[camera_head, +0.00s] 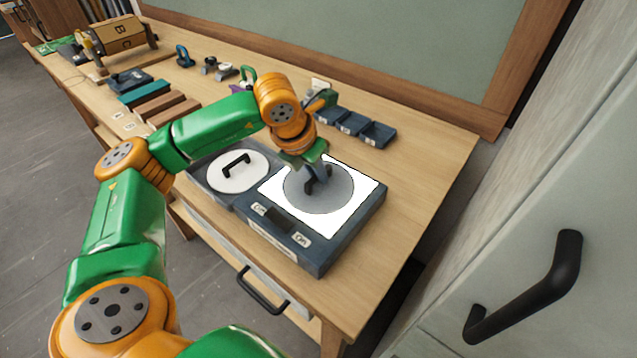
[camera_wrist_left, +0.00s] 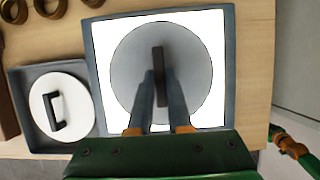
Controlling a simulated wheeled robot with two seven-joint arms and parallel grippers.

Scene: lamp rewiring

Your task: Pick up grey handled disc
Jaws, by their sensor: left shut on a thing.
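The grey handled disc (camera_head: 335,196) lies on the bright white panel (camera_head: 357,184) of a dark blue-grey box. It also shows in the left wrist view (camera_wrist_left: 197,62), with its dark handle (camera_wrist_left: 160,62) standing up near the middle. My left gripper (camera_head: 316,178) comes down over the disc from above. In the left wrist view its two fingers (camera_wrist_left: 161,85) are shut on the handle. The disc seems to rest on the panel; any gap beneath it cannot be told. My right gripper is not in view.
A white handled disc (camera_head: 238,172) lies in a grey tray left of the lit box. Small blue bins (camera_head: 352,124) stand behind. Brown blocks (camera_head: 172,110) and a wooden box (camera_head: 118,38) lie farther left. A cabinet with a black handle (camera_head: 530,285) stands at the right.

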